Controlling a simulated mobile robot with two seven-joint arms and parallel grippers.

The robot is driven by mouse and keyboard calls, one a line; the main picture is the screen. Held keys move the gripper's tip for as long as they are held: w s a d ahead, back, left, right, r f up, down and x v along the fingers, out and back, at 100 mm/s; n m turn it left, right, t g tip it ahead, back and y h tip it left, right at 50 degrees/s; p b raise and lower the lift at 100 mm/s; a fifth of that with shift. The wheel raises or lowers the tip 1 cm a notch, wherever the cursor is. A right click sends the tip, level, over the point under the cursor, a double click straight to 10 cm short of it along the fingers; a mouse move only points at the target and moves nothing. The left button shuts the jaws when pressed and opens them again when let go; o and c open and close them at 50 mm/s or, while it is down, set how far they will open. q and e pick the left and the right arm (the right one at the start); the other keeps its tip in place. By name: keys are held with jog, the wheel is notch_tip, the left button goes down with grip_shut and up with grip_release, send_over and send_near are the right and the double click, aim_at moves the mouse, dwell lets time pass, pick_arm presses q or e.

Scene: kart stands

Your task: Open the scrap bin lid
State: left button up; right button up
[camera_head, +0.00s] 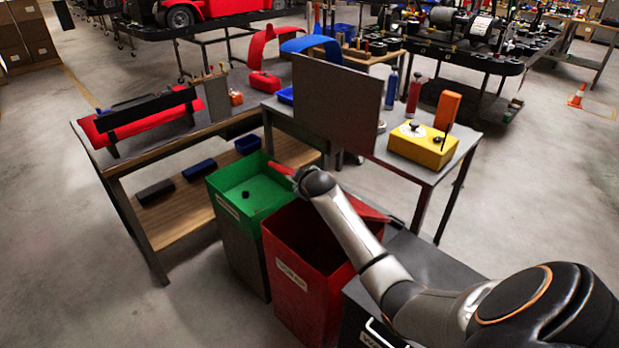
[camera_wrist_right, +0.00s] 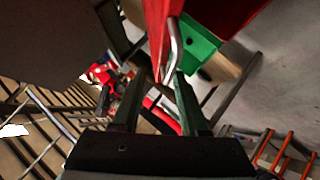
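The red bin (camera_head: 303,290) stands in the middle of the head view, its dark inside showing. Its red lid (camera_head: 367,209) is raised along the far side, seen nearly edge-on; my right arm covers part of it. The lid also shows in the right wrist view (camera_wrist_right: 158,25), with a bent metal handle (camera_wrist_right: 175,45). My right gripper (camera_wrist_right: 158,80) has its fingers apart, with the handle near the right-hand fingertip; I cannot tell whether they touch. In the head view my right wrist hides the fingers. My left gripper is not in view.
A green open bin (camera_head: 237,232) stands left of the red one. A dark bin (camera_head: 430,262) is at its right, under my arm. Two workbenches stand behind, one with a grey upright panel (camera_head: 335,105) and a yellow box (camera_head: 421,146). Floor at the left is clear.

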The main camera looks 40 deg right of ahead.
jog(key=p+v, duration=0.2)
jog(key=v, duration=1)
jog(key=shift+f, duration=0.2)
dwell(0.5)
jog(key=shift+a, duration=0.15)
dwell(0.5)
